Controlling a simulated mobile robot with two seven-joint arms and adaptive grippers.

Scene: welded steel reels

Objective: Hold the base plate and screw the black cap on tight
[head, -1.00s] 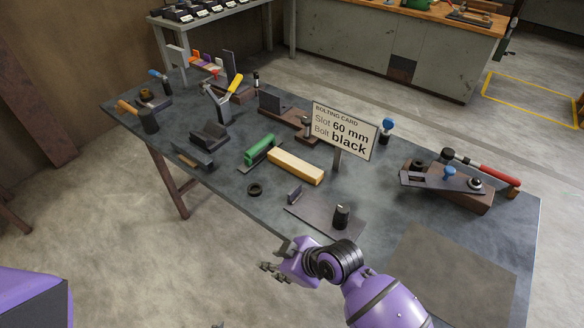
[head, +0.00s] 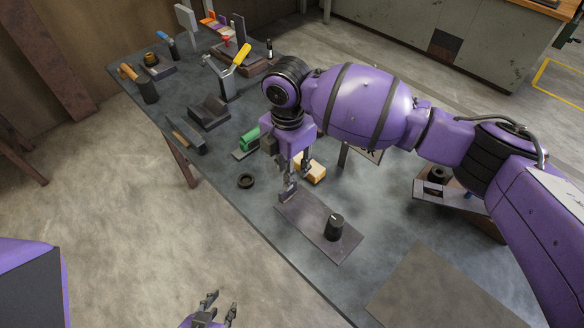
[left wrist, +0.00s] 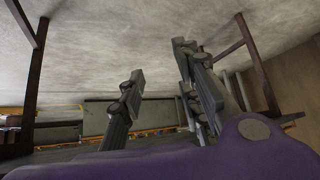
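The dark base plate (head: 312,229) lies flat near the front edge of the table. The black cap (head: 334,228) stands upright toward its right end; whether it is seated tight cannot be seen. My right gripper (head: 289,190) points down at the plate's left end, where a small upright tab stood in the earlier view. The gripper hides that tab, so I cannot tell whether its fingers hold it. My left gripper (head: 217,308) is open and empty, off the table's front edge at the bottom. In the left wrist view its two fingers (left wrist: 160,95) are spread apart.
My right arm covers most of the sign. The front right of the table has a bare mat (head: 440,290).

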